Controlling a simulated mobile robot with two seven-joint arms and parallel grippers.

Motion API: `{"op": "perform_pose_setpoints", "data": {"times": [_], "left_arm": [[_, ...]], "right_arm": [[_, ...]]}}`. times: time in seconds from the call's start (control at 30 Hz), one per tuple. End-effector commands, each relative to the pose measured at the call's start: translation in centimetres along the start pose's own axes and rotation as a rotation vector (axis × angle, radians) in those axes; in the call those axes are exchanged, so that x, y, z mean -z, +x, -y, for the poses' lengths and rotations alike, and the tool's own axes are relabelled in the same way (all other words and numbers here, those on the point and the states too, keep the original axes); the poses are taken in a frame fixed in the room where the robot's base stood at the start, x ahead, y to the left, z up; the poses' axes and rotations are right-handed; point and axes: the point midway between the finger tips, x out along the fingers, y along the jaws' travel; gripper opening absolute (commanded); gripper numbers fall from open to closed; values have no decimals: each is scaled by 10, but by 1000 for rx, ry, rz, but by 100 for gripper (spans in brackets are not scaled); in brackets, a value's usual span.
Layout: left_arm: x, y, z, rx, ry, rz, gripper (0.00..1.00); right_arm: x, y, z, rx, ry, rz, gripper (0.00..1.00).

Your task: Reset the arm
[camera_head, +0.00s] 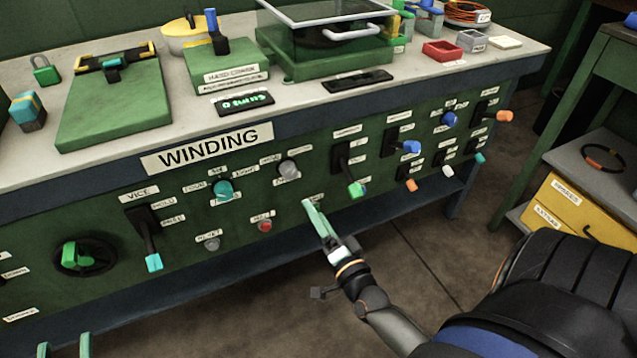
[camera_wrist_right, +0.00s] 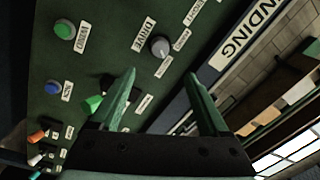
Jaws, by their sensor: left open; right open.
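My right gripper (camera_head: 318,218) has green fingers and is in front of the lower middle of the green winding panel (camera_head: 210,258). In the right wrist view its fingers (camera_wrist_right: 160,76) are apart with nothing between them. Beyond them are the panel, a grey drive knob (camera_wrist_right: 159,46), a green button (camera_wrist_right: 64,29) and a blue button (camera_wrist_right: 53,88). I cannot tell whether a fingertip touches the panel. My left gripper (camera_head: 64,347) shows only as two separated green fingertips at the bottom left edge of the head view; the rest is out of frame.
The panel carries a vice lever (camera_head: 144,237), a green handwheel (camera_head: 84,255), a teal knob (camera_head: 223,190), a red button (camera_head: 265,226) and several levers on the right. The bench top (camera_head: 300,98) holds boxes and trays. A side shelf (camera_head: 566,154) stands right. Floor (camera_head: 440,245) is open between.

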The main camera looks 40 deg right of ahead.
Motion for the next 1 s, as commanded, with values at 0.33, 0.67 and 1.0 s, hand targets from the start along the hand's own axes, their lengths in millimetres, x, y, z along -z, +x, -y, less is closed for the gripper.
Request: {"op": "perform_pose_setpoints", "data": {"times": [0.33, 0.67, 1.0], "left_arm": [[0, 0, 0, 0, 1, -1, 50], [2, 0, 0, -1, 1, -4, 50], [1, 0, 0, 0, 1, -3, 50]], "right_arm": [[0, 0, 0, 0, 0, 0, 79], [-23, -7, 41, 90, -221, 97, 79], [-81, -61, 156, 412, -997, 248, 79]]}}
